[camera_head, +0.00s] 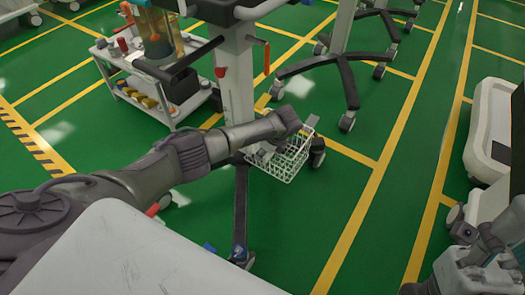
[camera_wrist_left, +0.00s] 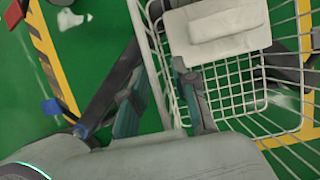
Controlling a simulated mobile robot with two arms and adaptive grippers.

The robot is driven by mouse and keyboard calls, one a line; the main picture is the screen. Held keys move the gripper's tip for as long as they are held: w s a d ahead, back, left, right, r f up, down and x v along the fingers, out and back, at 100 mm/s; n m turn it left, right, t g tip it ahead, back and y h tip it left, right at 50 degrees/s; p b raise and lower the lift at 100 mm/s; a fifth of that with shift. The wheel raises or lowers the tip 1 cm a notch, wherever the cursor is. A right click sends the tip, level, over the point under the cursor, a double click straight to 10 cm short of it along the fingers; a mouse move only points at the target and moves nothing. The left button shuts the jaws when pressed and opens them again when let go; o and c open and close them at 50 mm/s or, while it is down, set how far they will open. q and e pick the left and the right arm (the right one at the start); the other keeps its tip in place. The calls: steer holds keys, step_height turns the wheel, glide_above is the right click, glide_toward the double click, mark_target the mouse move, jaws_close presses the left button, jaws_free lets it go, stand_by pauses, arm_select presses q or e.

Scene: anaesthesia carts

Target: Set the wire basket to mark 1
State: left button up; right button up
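The white wire basket (camera_head: 286,168) is low beside the pale column of a wheeled cart, partly covered by my left wrist in the head view. It fills the right of the left wrist view (camera_wrist_left: 240,92). My left gripper (camera_wrist_left: 160,88) is open, with its two dark fingers apart. One finger is outside the basket's side and the other is over its inside, with the white rim passing between them. I cannot tell whether either finger touches it. My right gripper (camera_head: 487,250) is at the lower right, away from the basket; its fingers are not clear. No mark 1 can be made out.
The cart column (camera_head: 236,80) stands behind my left forearm, with dark legs and casters near the basket. A low white cart (camera_head: 150,95) with bottles is at the upper left. A white unit (camera_head: 490,130) stands at the right. Green floor with yellow lines is clear between.

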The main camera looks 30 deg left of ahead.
arm_select(q)
steer(key=shift+r, duration=0.15)
steer(key=v, duration=1.2)
